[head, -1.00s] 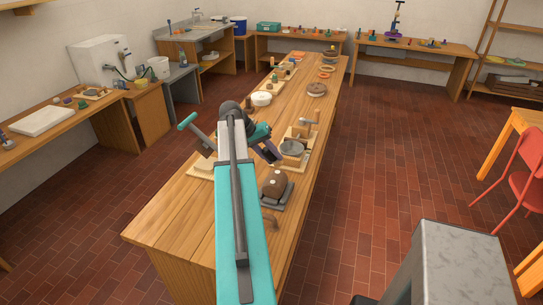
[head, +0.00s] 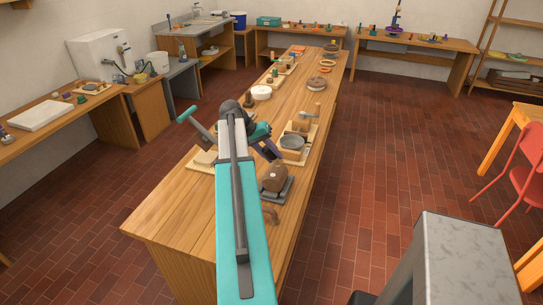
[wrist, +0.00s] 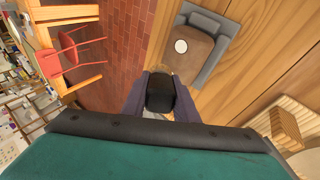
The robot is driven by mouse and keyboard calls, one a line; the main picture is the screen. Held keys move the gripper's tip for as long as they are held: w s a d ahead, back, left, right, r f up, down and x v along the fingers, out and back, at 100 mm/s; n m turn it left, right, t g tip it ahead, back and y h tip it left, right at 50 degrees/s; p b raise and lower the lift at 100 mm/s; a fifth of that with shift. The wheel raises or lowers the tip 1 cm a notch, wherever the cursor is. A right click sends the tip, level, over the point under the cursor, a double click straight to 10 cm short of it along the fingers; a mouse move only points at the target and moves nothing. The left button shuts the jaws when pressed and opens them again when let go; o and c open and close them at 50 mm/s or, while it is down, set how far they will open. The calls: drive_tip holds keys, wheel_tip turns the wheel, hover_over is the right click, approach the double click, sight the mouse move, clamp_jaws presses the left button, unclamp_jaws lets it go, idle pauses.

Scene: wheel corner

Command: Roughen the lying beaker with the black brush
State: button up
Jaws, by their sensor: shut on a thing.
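The lying beaker (head: 275,177) is brown and rests on its side in a dark grey cradle (head: 283,193) near the right edge of the long wooden table. In the wrist view, the beaker (wrist: 195,52) shows a pale round spot and lies in the grey cradle (wrist: 218,60). My gripper (head: 274,153) is above the table, just behind the beaker in the head view. In the wrist view, my gripper (wrist: 160,95) is shut on a black block-like thing, apparently the black brush (wrist: 160,90). The brush appears apart from the beaker; its bristles are mostly hidden.
A grey bowl (head: 292,142) stands on a board behind the beaker. A pale block (head: 205,158) lies on a board at the left. Rings and small pots stand farther along the table (head: 180,218), whose front end is bare.

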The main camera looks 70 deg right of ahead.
drive_tip(key=shift+f+b, duration=0.35)
drive_tip(key=shift+f, duration=0.45)
drive_tip(key=shift+d, duration=0.1)
drive_tip(key=shift+d, duration=1.2)
drive_tip(key=shift+w, duration=0.25)
idle(0.4)
drive_tip(key=shift+a, duration=0.15)
drive_tip(key=shift+a, duration=1.2)
drive_tip(key=shift+w+f, duration=0.1)
drive_tip(key=shift+d, duration=0.1)
